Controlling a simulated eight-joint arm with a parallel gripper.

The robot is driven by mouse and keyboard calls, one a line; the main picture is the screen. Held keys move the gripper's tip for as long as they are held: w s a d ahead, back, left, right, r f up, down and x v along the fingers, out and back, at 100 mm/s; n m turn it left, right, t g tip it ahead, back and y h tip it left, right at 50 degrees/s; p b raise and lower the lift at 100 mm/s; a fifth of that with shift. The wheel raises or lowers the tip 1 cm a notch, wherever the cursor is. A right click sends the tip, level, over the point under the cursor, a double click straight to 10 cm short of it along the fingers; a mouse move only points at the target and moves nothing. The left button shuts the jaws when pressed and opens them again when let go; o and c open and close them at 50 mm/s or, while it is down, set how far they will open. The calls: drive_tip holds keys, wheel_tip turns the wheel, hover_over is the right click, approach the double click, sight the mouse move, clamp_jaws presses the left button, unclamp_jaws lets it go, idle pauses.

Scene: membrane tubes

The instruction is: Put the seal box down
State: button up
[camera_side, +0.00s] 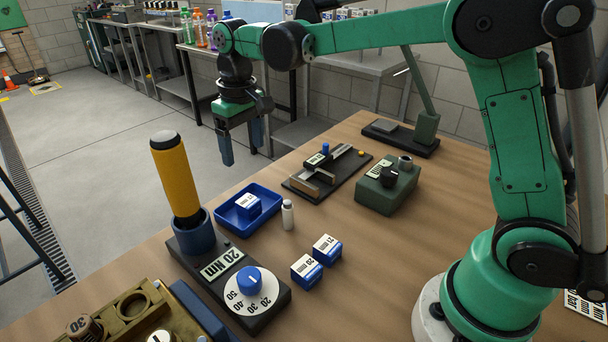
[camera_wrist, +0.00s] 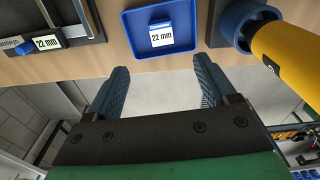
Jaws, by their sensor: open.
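A blue seal box with a white label (camera_side: 248,204) sits in the shallow blue tray (camera_side: 226,215). In the wrist view its label reads 22 mm (camera_wrist: 162,36), and it lies inside the tray (camera_wrist: 131,46), apart from the fingers. My gripper (camera_side: 247,152) is open and empty, raised above and beyond the tray at the table's far edge. In the wrist view its two blue fingers (camera_wrist: 160,76) are spread, with the floor showing between them. Two more blue labelled boxes, one nearer (camera_side: 305,270) and one behind it (camera_side: 327,249), stand on the bare table.
A yellow cylinder (camera_side: 176,178) stands upright in a blue cup on the 20 Nm dial unit (camera_side: 249,283), left of the tray. A small white bottle (camera_side: 288,214) stands right of the tray. A measuring fixture (camera_side: 327,172) and green unit (camera_side: 388,184) are farther right.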

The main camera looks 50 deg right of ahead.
drive_tip(key=s+d+m+t, duration=0.1)
drive_tip(key=s+t, duration=0.5)
drive_tip(key=s, duration=0.8)
drive_tip(key=shift+d+t, duration=0.4)
drive_tip(key=shift+d, duration=0.5)
